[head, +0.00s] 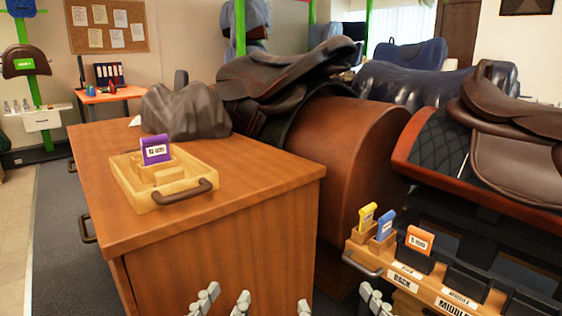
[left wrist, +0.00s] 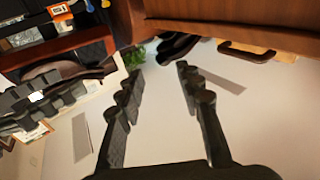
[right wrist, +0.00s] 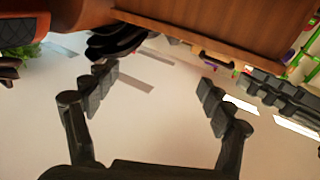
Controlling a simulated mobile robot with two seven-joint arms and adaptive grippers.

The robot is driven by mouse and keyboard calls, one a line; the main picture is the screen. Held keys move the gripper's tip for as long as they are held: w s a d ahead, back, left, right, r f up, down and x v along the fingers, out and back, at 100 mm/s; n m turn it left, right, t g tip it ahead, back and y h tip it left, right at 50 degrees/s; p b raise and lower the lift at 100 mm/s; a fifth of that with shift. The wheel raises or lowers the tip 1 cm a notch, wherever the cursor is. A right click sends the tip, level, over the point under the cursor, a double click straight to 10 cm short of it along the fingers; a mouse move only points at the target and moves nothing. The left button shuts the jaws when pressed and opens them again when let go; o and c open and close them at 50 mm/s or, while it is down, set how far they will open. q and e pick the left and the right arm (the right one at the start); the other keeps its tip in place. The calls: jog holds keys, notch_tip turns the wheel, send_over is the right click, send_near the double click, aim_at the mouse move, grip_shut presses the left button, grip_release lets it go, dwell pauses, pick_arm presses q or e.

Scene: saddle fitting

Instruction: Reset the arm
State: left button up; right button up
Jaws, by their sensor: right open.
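My left gripper (head: 224,302) is low at the bottom edge of the head view, in front of the wooden cabinet (head: 215,250). Its fingers stand apart with nothing between them in the left wrist view (left wrist: 160,72). My right gripper (head: 338,304) is to its right at the same edge, between the cabinet and the labelled rack (head: 420,286). Its fingers are wide apart and empty in the right wrist view (right wrist: 156,78). The head view shows only the fingertips; the rest of both arms is hidden.
A wooden tray (head: 195,200) with a purple-topped piece (head: 155,150) sits on the cabinet, beside a grey-brown lump (head: 187,110). The rack holds yellow (head: 367,215), blue (head: 385,224) and orange (head: 419,240) pieces. Saddles (head: 290,75) rest on stands behind. Floor shows at left.

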pick_arm(q)
jog(key=a+f+g+y+p, duration=0.2)
jog(key=a+f+g, duration=0.15)
jog(key=f, duration=0.45)
jog(key=a+f+g+y+p, duration=0.2)
jog(key=a+f+g+p, duration=0.15)
jog(key=f, duration=0.45)
pick_arm(e)
jog(key=d+f+g+h, duration=0.2)
jog(key=d+f+g, duration=0.15)
jog(key=f, duration=0.45)
jog(key=d+f+g+h, duration=0.2)
jog(key=d+f+g, duration=0.15)
jog(key=f, duration=0.45)
pick_arm(q)
jog(key=s+a+f+n+g+y+p, duration=0.2)
jog(key=s+a+f+g+y+p, duration=0.1)
jog(key=s+a+f+g, duration=0.5)
jog(key=s+a+f, duration=0.3)
jog(key=s, duration=0.2)
jog(key=shift+a+f, duration=0.15)
jog(key=shift+f, duration=0.2)
pick_arm(e)
jog(key=s+d+f+m+g+h, duration=0.2)
jog(key=s+d+f+g+h, duration=0.1)
jog(key=s+d+f+g, duration=0.5)
jog(key=s+d+f, duration=0.3)
jog(key=s, duration=0.2)
jog(key=shift+d+f, duration=0.15)
jog(key=shift+f, duration=0.2)
